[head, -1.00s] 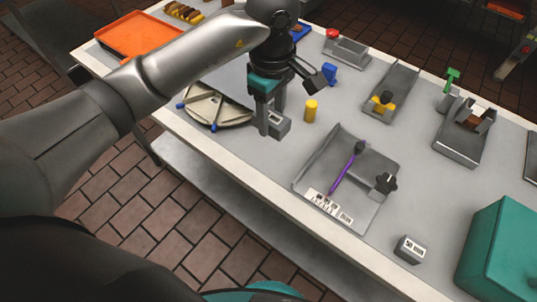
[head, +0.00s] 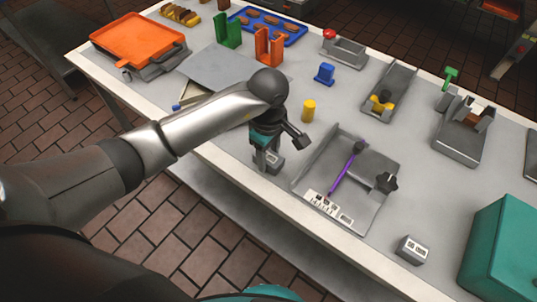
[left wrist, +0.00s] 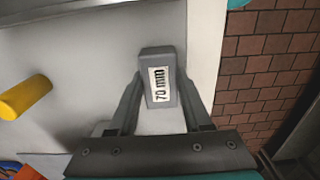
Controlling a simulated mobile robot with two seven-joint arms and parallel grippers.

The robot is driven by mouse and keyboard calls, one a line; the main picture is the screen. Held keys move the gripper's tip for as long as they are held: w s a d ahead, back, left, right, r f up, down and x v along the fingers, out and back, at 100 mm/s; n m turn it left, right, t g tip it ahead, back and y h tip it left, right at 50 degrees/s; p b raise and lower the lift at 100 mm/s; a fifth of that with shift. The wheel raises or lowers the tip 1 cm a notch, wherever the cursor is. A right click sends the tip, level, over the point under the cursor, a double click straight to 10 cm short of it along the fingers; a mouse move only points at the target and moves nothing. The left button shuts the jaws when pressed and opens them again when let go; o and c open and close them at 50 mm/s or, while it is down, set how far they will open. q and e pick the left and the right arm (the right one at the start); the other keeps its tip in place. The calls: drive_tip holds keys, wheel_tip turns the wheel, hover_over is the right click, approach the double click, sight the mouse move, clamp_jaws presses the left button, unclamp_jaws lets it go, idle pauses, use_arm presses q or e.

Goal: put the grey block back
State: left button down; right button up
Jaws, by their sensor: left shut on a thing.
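The grey block (left wrist: 158,79) has a white label reading "70 mm" in the left wrist view. It sits between the two fingers of my left gripper (left wrist: 160,100), which is shut on it. In the head view the grey block (head: 273,160) shows low over the table near its front edge, left of the grey tray; I cannot tell whether it touches the table. My left gripper (head: 266,157) points down there. A second grey block (head: 411,249) with a label stands at the front right of the table. My right gripper is not in view.
The grey tray (head: 372,214) holds a purple stick (head: 346,170) and a dark knob (head: 387,182). A teal box (head: 503,255) stands at the right. Table space between tray and second block is clear.

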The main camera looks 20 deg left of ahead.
sight(269, 157)
use_arm(q)
drive_tip(key=c, duration=0.8)
unclamp_jaws()
drive_tip(key=shift+f, duration=0.2)
drive_tip(key=o, duration=0.4)
drive_tip(key=shift+r, duration=0.1)
drive_tip(key=shift+o, duration=0.3)
drive_tip(key=shift+r, duration=0.1)
drive_tip(key=shift+r, duration=0.4)
wheel_tip(269, 157, up, 11)
drive_tip(key=shift+r+p, duration=0.15)
drive_tip(key=shift+p, duration=0.3)
